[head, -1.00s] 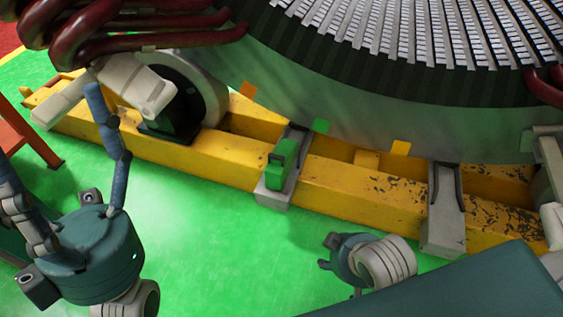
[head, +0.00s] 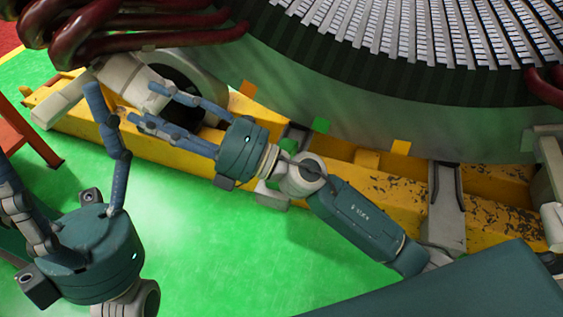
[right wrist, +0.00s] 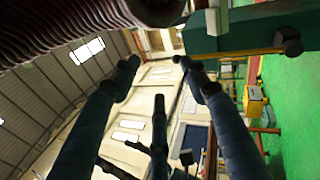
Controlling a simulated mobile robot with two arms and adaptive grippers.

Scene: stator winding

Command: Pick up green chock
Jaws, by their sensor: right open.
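My right gripper (head: 143,104) is open and empty. It points left, with its fingers past the chock and in front of the round roller. The right wrist view shows its spread fingers (right wrist: 157,64) with nothing between them; the chock is not seen there. My left gripper (head: 50,125) is at the lower left, its fingers spread and empty, away from the chock.
The yellow beam (head: 375,195) runs across under the stator (head: 440,115). Dark red coils (head: 130,35) hang at the upper left, close above the roller (head: 205,75). Another grey bracket (head: 445,205) stands to the right. The green floor (head: 200,250) in front is clear.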

